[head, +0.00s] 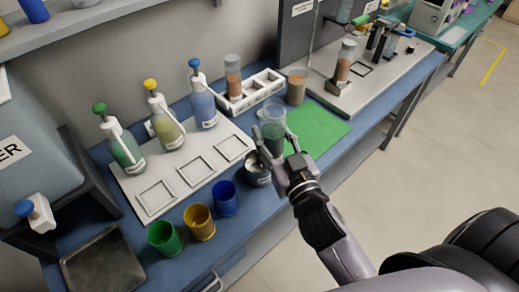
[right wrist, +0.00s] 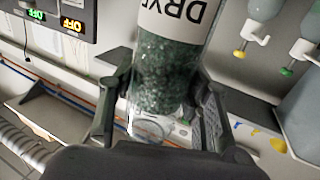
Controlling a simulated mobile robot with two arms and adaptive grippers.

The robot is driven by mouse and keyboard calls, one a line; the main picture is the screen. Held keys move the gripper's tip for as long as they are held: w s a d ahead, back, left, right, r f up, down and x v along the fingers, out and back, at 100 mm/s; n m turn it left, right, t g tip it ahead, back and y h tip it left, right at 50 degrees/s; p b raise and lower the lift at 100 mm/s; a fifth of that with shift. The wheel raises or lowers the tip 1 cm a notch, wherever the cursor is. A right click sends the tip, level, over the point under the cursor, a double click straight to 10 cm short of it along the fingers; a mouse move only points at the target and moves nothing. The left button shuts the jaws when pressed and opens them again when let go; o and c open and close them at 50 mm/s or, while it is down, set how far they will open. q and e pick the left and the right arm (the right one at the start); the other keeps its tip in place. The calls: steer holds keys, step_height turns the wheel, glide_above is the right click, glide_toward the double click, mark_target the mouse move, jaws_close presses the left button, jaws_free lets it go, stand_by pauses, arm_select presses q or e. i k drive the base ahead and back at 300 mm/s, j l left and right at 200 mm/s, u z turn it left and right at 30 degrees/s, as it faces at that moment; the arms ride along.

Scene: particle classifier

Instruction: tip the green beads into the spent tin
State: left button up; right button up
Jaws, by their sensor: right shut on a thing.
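My right gripper (head: 287,155) is shut on a clear jar (head: 272,117) that holds green beads (head: 271,138). The jar looks close to upright and is held near the bench's front edge. In the right wrist view the jar (right wrist: 168,70) appears upside down, with dark green beads and a white label partly reading "DRYE". A grey metal tin (head: 257,172) with a pale label stands on the bench just left of and below the jar; it looks like the spent tin. Its label is too small to read and my gripper partly overlaps it. My left gripper is out of view.
Green, yellow and blue cups (head: 199,222) stand left of the tin. Behind are a white tray (head: 158,195) with several dispenser bottles and a white rack (head: 262,90). A green mat (head: 325,127) lies right of the jar. A jar of brown material (head: 297,88) stands behind it.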

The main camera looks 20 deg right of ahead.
mark_target(255, 174)
steer(key=u, duration=1)
steer(key=k+l+u, duration=0.1)
steer(key=k+l, duration=0.2)
steer(key=l, duration=0.2)
steer(key=k+l, duration=0.35)
steer(key=l, duration=0.15)
steer(key=k+l+u, duration=0.15)
steer(key=k+l, duration=0.15)
steer(key=l, duration=0.2)
